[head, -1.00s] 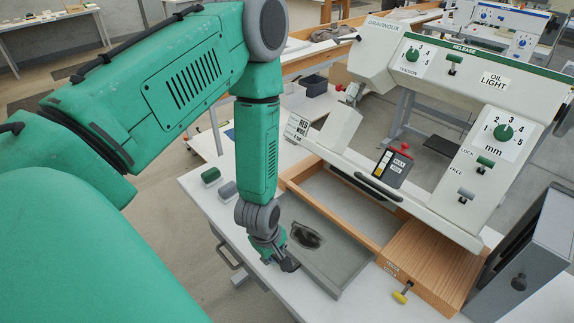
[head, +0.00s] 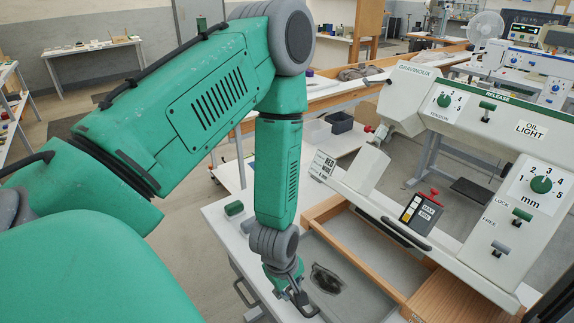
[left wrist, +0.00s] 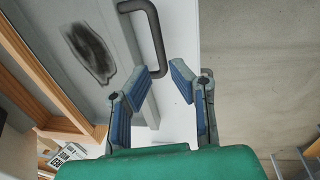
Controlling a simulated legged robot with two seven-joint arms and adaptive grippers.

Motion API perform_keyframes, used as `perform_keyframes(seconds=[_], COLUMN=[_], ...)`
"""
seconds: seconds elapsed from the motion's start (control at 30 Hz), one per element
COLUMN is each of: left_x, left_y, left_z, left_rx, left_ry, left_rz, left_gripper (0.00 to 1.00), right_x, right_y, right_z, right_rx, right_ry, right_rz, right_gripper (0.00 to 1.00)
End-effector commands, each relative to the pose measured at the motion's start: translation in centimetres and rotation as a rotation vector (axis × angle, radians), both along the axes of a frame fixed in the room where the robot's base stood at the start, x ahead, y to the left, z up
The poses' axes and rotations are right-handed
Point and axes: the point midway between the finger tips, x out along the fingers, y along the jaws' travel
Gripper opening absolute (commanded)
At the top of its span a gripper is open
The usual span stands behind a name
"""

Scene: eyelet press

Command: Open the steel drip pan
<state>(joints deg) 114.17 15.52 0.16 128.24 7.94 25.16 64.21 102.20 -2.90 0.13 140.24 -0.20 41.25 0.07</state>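The steel drip pan (head: 352,296) is a flat grey tray with a dark oily stain. In the head view it extends from the wooden frame under the press toward my left arm. It also shows at the upper left of the left wrist view (left wrist: 60,18). A dark bar handle (left wrist: 156,45), apparently the pan's, stands at its outer edge. My left gripper (head: 302,303) is at that edge, pointing down. In the left wrist view its blue-padded fingers (left wrist: 166,75) are apart and empty, with the handle just beyond them. My right gripper is out of view.
The white press (head: 455,170) stands over the wooden frame (head: 325,208). A green cylinder (head: 234,208) sits on the white table (head: 218,218) left of my arm. In the left wrist view, open floor (left wrist: 260,70) lies beyond the table edge.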

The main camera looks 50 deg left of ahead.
Motion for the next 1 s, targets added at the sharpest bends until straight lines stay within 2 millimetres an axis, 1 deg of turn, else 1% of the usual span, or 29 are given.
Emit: perform_keyframes(seconds=[0.03,0.2,0.3,0.4,0.57,1.0], left_x=[-0.1,-0.7,-0.9,-1.1,-1.2,-1.2], left_y=[0.0,0.3,0.3,0.4,0.4,0.3], left_z=[1.3,4.5,5.8,6.6,7.0,7.1], left_rx=[-0.001,-0.002,-0.001,0.000,0.000,0.001], left_ry=[-0.003,-0.003,-0.003,-0.001,0.000,0.000], left_rz=[0.002,0.002,0.002,0.001,0.001,0.001], left_gripper=[0.19,0.19,0.19,0.19,0.19,0.19], right_x=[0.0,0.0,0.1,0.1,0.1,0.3], right_y=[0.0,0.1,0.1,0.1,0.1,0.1], right_z=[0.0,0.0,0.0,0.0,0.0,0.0], right_rx=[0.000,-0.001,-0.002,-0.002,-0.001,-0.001], right_ry=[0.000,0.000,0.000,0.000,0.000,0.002], right_rz=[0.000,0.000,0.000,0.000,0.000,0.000], right_gripper=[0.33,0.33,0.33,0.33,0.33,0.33])
